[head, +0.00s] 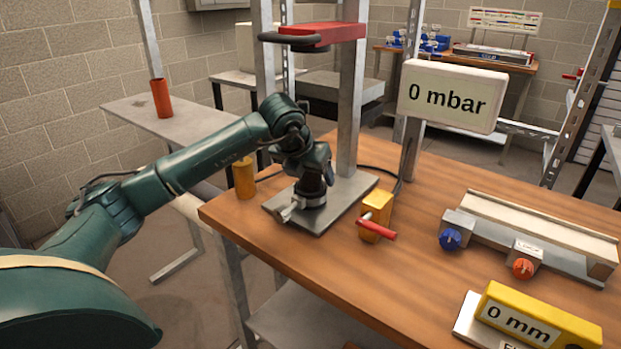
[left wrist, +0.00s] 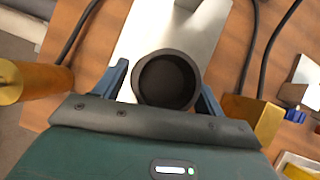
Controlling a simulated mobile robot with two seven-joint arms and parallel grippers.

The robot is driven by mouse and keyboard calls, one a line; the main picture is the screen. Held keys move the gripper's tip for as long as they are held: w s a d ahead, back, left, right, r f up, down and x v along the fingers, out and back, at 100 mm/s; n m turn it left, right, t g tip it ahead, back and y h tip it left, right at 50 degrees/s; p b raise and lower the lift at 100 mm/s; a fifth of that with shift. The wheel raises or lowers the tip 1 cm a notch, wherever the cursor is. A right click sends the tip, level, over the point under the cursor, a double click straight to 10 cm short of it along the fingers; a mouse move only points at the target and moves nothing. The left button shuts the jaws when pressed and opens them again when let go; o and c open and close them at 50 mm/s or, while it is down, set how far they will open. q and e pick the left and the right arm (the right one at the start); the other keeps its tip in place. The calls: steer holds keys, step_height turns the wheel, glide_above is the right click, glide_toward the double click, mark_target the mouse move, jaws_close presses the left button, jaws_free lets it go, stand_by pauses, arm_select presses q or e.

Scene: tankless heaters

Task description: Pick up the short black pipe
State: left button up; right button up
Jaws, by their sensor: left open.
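The short black pipe (left wrist: 166,82) stands upright on a grey metal plate (left wrist: 185,30), its round open top facing the left wrist camera. In the head view the pipe (head: 313,191) shows partly, with my arm over it. My left gripper (head: 303,204) is down at the plate, on the wooden workbench. In the left wrist view its two blue fingers are apart, one on each side of the pipe. I cannot tell whether either finger touches it. My right gripper is not in view.
A yellow cylinder (head: 243,177) stands left of the plate, and a yellow block with a red handle (head: 376,217) stands right of it. A press frame with a red top (head: 312,36) rises behind. A 0 mbar display (head: 452,96) and a 0 mm gauge (head: 535,320) stand further right.

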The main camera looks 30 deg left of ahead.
arm_select(q)
steer(key=shift+w+f, duration=0.15)
steer(key=shift+f, duration=0.1)
steer(key=shift+c, duration=0.3)
steer(key=c, duration=1)
steer(key=shift+r, duration=0.15)
